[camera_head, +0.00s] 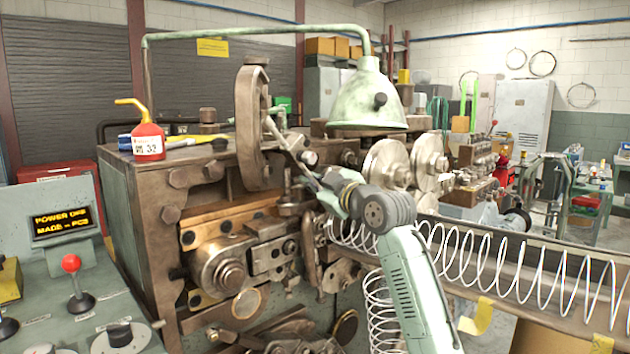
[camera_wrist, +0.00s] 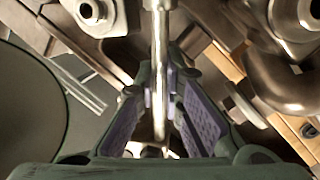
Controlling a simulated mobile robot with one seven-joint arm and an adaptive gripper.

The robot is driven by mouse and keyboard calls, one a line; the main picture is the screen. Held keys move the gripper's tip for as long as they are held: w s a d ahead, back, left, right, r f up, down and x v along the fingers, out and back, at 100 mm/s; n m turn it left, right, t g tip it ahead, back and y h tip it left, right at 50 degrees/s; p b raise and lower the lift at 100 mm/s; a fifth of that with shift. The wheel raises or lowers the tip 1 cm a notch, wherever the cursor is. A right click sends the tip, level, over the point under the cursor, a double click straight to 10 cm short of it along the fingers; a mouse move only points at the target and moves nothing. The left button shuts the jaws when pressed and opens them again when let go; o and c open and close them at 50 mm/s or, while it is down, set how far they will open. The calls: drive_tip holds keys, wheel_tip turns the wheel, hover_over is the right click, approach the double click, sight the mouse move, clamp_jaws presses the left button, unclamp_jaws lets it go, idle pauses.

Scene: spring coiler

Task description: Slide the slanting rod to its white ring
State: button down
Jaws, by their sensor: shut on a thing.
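The slanting rod (camera_head: 282,137) is a grey metal bar on the front of the coiling machine, running down to the right from beside an upright slotted arm. In the wrist view the rod (camera_wrist: 160,50) runs down the middle of the picture, with a wider pale metal sleeve at the top edge. My gripper (camera_head: 315,182) is at the rod's lower end. In the wrist view its purple-padded fingers (camera_wrist: 161,92) lie on both sides of the rod and are shut on it. I cannot make out the white ring in either view.
The machine's upright slotted arm (camera_head: 250,125) stands left of the rod. A green lamp (camera_head: 368,98) hangs above. Pale discs (camera_head: 388,163) sit to the right, and a long wire spring (camera_head: 480,255) lies along the trough. A control panel (camera_head: 75,320) is at lower left.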

drive_tip(key=c, duration=2)
unclamp_jaws()
drive_tip(key=shift+w+d+f, duration=0.1)
drive_tip(key=shift+d+f, duration=0.05)
drive_tip(key=shift+f, duration=0.05)
drive_tip(key=shift+o, duration=0.2)
drive_tip(key=v, duration=1.2)
drive_tip(key=shift+s, duration=0.25)
